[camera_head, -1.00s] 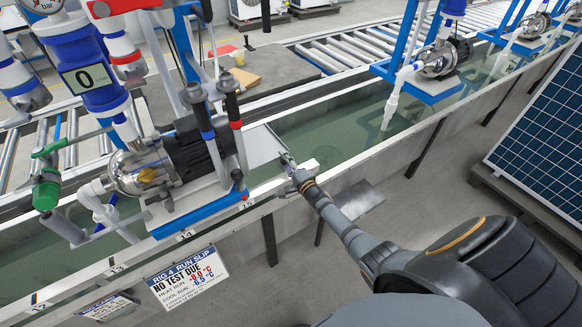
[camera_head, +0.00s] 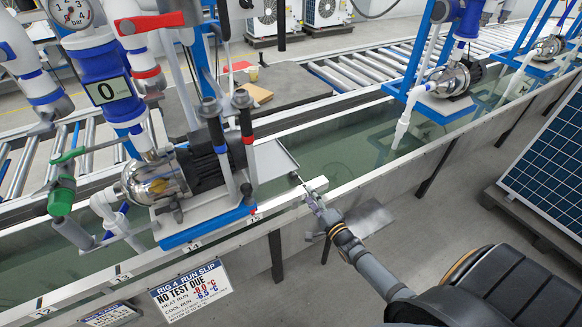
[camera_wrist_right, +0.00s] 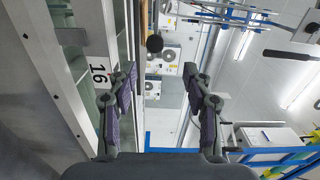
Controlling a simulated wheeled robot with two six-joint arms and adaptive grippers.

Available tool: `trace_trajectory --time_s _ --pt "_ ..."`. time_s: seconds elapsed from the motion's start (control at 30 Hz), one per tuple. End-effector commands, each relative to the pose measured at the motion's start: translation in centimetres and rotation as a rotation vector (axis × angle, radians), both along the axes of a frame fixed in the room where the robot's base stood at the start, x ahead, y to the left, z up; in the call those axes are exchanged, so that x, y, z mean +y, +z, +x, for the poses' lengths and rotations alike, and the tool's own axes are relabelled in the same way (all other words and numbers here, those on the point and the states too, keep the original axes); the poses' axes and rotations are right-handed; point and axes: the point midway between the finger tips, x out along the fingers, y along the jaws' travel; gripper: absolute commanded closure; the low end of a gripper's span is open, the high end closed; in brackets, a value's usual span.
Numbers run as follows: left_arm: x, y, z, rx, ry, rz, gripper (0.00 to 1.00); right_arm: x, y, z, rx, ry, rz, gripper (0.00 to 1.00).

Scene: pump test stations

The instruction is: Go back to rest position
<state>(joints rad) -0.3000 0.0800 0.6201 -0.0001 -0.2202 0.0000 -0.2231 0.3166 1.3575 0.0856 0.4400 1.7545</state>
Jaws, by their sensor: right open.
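My right gripper (camera_head: 310,194) is open and empty beside the near rim of the water trough, right of the pump. In the right wrist view its two dark fingers (camera_wrist_right: 163,82) stand apart with nothing between them. The trough wall with the label 16 (camera_wrist_right: 100,73) runs along the left of that view. My left gripper is in neither view.
The pump (camera_head: 155,183) sits on a blue-edged stand over the trough (camera_head: 340,160). A slip (camera_head: 190,289) reading "NO TEST DUE" hangs below the rim. A solar panel (camera_head: 548,150) stands at right.

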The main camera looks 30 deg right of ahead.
Motion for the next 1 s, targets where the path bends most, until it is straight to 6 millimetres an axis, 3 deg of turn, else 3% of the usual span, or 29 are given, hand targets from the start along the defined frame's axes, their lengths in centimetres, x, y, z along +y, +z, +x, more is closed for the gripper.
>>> trace_trajectory --time_s 0.2,0.27,0.37,0.5,0.57,0.7,0.8,0.9,1.0 --pt "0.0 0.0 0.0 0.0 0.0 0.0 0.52 -0.1 -1.0 -0.3 0.024 -0.006 -0.024 0.5" --pt "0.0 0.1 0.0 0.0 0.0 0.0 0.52 -0.3 -3.1 -1.0 0.076 -0.018 -0.083 0.5" --pt "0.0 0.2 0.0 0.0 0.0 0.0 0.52 -0.8 -9.3 -3.8 0.245 -0.029 -0.269 0.5" --pt "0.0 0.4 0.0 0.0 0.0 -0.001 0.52 -0.7 -19.7 -10.8 0.554 0.056 -0.6 0.5" --pt "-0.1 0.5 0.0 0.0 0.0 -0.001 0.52 -0.3 -23.6 -14.6 0.681 0.132 -0.732 0.5" --pt "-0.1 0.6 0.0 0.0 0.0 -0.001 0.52 1.2 -31.0 -24.7 0.938 0.399 -1.006 0.5" --pt "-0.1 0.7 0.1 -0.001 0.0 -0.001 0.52 2.7 -34.4 -31.8 1.065 0.629 -1.147 0.5" --pt "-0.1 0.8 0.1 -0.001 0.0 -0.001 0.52 4.1 -36.3 -37.5 1.136 0.839 -1.238 0.5" --pt "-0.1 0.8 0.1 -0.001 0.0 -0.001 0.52 4.9 -37.1 -41.1 1.164 0.983 -1.287 0.5"
